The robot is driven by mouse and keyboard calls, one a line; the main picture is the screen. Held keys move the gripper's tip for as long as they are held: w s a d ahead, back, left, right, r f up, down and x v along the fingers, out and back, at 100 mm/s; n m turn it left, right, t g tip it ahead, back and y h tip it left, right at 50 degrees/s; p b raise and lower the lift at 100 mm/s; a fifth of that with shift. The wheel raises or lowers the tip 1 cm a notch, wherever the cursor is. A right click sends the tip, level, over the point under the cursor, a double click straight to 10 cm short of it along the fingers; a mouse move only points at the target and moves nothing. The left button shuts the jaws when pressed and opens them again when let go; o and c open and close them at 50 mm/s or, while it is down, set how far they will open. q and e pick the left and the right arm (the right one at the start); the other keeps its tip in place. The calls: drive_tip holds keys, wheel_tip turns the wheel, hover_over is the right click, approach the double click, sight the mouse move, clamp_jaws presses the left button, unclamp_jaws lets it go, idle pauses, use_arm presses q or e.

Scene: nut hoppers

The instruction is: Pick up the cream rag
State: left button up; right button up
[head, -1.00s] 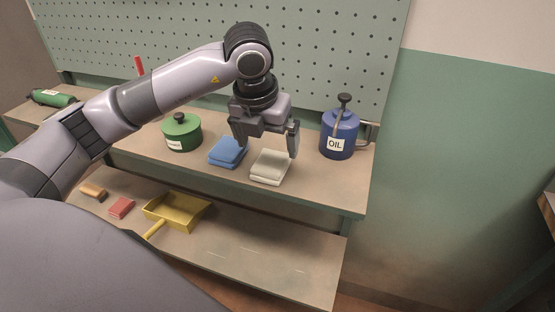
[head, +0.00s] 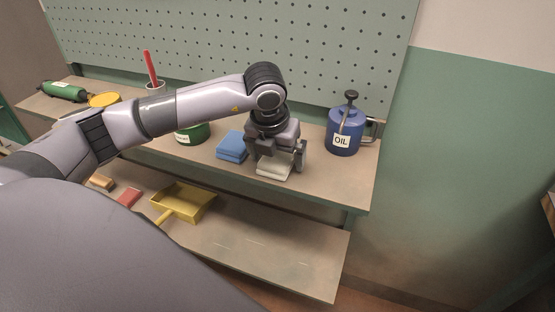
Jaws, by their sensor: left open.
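The cream rag (head: 272,171) lies folded on the upper shelf of the bench, right of a folded blue rag (head: 232,146). My left gripper (head: 275,168) is directly above the cream rag, pointing down, with its fingers apart on either side of it. The gripper hides the back part of the rag. I cannot tell whether the fingers touch it. My right gripper is not in view.
A blue oil can (head: 345,131) stands to the right of the gripper. A green pot (head: 193,133) is partly hidden behind my left arm. A yellow dustpan (head: 186,203) lies on the lower shelf (head: 270,245), whose right part is clear. A green pegboard (head: 330,60) rises behind.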

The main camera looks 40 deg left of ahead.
sight(277, 157)
use_arm(q)
drive_tip(key=shift+f+b, duration=0.2)
drive_tip(key=shift+b, duration=0.15)
drive_tip(key=c, duration=1)
drive_tip(key=shift+r, duration=0.15)
drive_tip(key=shift+r+p, duration=0.15)
drive_tip(key=shift+p, duration=0.3)
wheel_tip(277, 157, up, 20)
drive_tip(key=shift+f, duration=0.1)
drive_tip(key=shift+o, duration=0.5)
